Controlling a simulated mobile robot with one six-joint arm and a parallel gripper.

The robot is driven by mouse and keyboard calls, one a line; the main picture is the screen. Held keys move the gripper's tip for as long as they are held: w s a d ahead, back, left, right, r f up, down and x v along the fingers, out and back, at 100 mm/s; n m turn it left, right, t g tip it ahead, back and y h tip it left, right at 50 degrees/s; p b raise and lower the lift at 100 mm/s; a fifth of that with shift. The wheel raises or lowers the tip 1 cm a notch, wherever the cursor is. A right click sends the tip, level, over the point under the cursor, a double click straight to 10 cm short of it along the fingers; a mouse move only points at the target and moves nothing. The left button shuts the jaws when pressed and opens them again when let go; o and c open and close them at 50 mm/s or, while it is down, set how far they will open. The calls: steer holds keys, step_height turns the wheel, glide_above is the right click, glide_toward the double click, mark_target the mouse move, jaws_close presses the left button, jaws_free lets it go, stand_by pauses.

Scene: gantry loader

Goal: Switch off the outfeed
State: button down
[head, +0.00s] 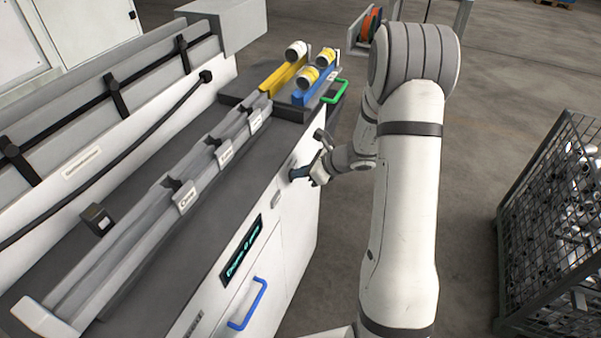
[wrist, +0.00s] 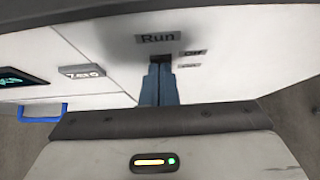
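The front of the outfeed cabinet (head: 300,205) faces my arm. In the wrist view, its panel carries a "Run" label (wrist: 158,38) with smaller "Off" (wrist: 193,53) and "On" (wrist: 189,66) labels to its right. A small dark switch part (wrist: 160,59) shows below "Run", mostly hidden by my fingers. My gripper (head: 299,172) is at this panel, its blue fingers (wrist: 159,80) close together with their tips at the dark part. I cannot tell whether they touch or grip it. The switch position is hidden.
A "Zero" button (wrist: 82,71), a display (head: 243,247) and a blue handle (head: 248,304) are on the same front. White-and-yellow cylinders (head: 308,77) lie at the chute's far end near a green handle (head: 335,91). A wire-mesh bin (head: 545,200) stands at right; floor between is clear.

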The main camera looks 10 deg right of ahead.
steer(key=shift+r+p, duration=0.35)
steer(key=shift+r, duration=0.45)
steer(key=b+v, duration=0.1)
steer(key=v, duration=1.2)
steer(key=shift+r, duration=0.15)
steer(key=shift+a, duration=0.1)
